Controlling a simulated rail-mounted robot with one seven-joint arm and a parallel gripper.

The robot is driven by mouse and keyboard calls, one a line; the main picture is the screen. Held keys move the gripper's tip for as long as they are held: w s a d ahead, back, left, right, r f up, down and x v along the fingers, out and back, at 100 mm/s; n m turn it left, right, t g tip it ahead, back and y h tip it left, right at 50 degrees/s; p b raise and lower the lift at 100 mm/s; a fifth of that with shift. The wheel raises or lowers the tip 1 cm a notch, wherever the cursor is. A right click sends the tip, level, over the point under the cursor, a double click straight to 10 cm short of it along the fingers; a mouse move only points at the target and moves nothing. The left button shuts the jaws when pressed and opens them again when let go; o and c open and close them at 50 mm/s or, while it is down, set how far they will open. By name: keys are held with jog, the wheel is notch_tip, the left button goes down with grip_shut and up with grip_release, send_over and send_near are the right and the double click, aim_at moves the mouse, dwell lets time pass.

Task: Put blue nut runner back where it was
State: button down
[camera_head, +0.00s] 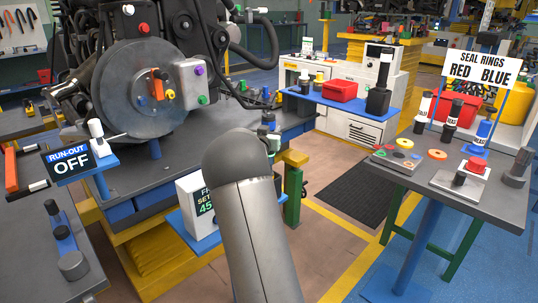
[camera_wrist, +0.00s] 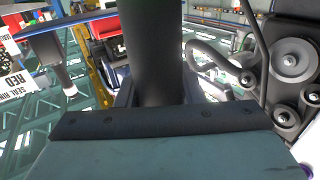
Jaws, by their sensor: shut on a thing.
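In the wrist view my gripper (camera_wrist: 157,93) is shut on a dark, thick cylindrical thing (camera_wrist: 152,45). The fingers sit on either side of it, and it runs out of the top of the picture. Its ends and any blue marking are hidden, so I cannot tell from its colour whether it is the blue nut runner. In the head view my arm covers most of the gripper and the held thing. A blue and dark tool (camera_head: 60,230) lies on the grey bench at the lower left.
A blue shelf (camera_head: 340,103) carries a red bin (camera_head: 340,90) and a black bottle (camera_head: 378,90). A machine with a large disc (camera_head: 130,95) stands left of my arm.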

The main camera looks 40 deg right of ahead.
jog(key=shift+f+b, duration=0.35)
jog(key=shift+f, duration=3.2)
jog(key=c, duration=1)
grip_release()
jog(key=shift+f, duration=0.1)
jog(key=shift+o, duration=0.2)
jog(key=shift+s+a, duration=0.1)
jog(key=shift+a, duration=0.15)
jog(key=v, duration=1.1)
jog(key=shift+s+a, duration=0.15)
jog(key=shift+a, duration=0.1)
